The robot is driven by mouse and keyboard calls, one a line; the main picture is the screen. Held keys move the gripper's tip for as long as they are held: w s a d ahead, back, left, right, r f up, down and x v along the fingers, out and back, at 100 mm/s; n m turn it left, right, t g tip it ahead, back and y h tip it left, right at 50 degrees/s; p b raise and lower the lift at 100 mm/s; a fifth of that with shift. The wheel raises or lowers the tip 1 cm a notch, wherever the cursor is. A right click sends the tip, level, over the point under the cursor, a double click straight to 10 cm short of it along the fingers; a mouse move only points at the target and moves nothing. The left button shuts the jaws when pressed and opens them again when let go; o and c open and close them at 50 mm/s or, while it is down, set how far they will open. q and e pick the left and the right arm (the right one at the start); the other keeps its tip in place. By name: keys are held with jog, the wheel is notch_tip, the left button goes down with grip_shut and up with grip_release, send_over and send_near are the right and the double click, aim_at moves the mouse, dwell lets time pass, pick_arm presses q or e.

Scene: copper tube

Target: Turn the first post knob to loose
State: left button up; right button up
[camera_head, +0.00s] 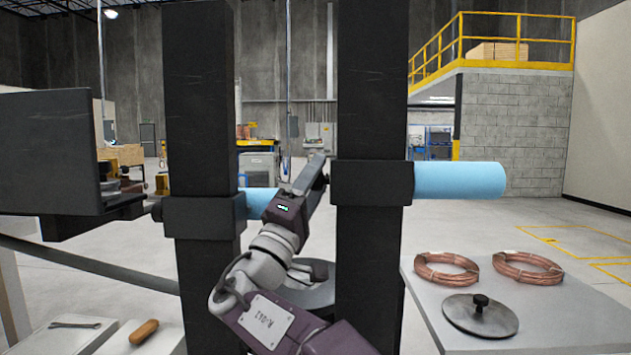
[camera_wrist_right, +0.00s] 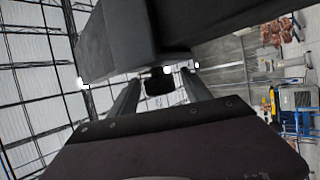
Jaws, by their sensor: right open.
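Two black posts stand upright in the head view, a left post (camera_head: 200,110) and a right post (camera_head: 372,90). Each has a black collar, the left collar (camera_head: 200,217) and the right collar (camera_head: 370,183). My right gripper (camera_head: 318,170) reaches up between the posts, close to the left side of the right collar. In the right wrist view the open fingers (camera_wrist_right: 160,85) stand on either side of a small dark knob (camera_wrist_right: 158,82) under a black block. Contact cannot be told. My left gripper is not in view.
A light blue cylinder (camera_head: 460,180) sticks out right of the right collar. A grey table (camera_head: 560,320) at right holds copper coils (camera_head: 447,268) and a black disc (camera_head: 480,314). A wooden-handled tool (camera_head: 143,331) and a metal tool (camera_head: 75,325) lie at lower left. A dark panel (camera_head: 50,150) stands at left.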

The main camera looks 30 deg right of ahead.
grip_shut()
